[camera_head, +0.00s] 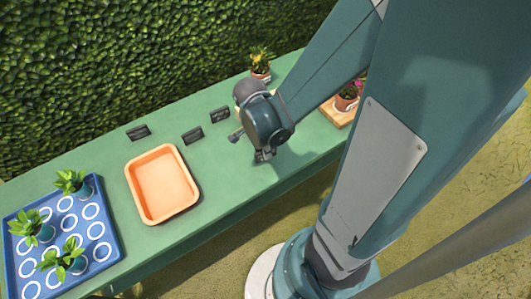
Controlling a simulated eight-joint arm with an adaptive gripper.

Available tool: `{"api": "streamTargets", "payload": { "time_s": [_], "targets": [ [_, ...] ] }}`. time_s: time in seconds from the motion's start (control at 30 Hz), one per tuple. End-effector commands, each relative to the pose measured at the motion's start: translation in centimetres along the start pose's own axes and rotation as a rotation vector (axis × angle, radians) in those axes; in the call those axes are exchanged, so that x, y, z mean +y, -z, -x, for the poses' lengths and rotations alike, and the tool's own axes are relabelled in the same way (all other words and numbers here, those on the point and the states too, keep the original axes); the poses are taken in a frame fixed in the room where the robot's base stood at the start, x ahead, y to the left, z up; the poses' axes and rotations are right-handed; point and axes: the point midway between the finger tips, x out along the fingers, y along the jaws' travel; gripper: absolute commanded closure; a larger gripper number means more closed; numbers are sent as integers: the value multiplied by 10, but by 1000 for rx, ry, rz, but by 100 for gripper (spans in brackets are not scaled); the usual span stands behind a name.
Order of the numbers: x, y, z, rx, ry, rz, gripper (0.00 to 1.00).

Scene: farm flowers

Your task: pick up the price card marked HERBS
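Three small dark price cards stand on the green table: a left one (138,132), a middle one (192,136) and a right one (220,115). Their lettering is too small to read, so I cannot tell which is marked HERBS. My gripper (249,146) is above the table, to the right of the cards, closest to the middle and right ones. Its two fingers are spread apart, with nothing seen between them. My wrist and arm hide part of the table behind it.
An orange tray (134,185) lies empty left of my gripper. A blue tray (112,250) with several potted seedlings is at the far left. A potted plant (261,66) stands at the back edge; another pot (346,101) sits on a wooden board (334,118). A hedge (120,60) rises behind.

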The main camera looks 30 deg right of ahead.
Motion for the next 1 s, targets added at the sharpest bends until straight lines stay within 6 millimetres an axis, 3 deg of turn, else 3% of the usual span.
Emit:
{"api": "streamTargets", "payload": {
  "time_s": [0.5,1.0],
  "targets": [
    [0,9,59,0,0,0,100],
    [0,11,70,0,0,0,100]
  ]
}}
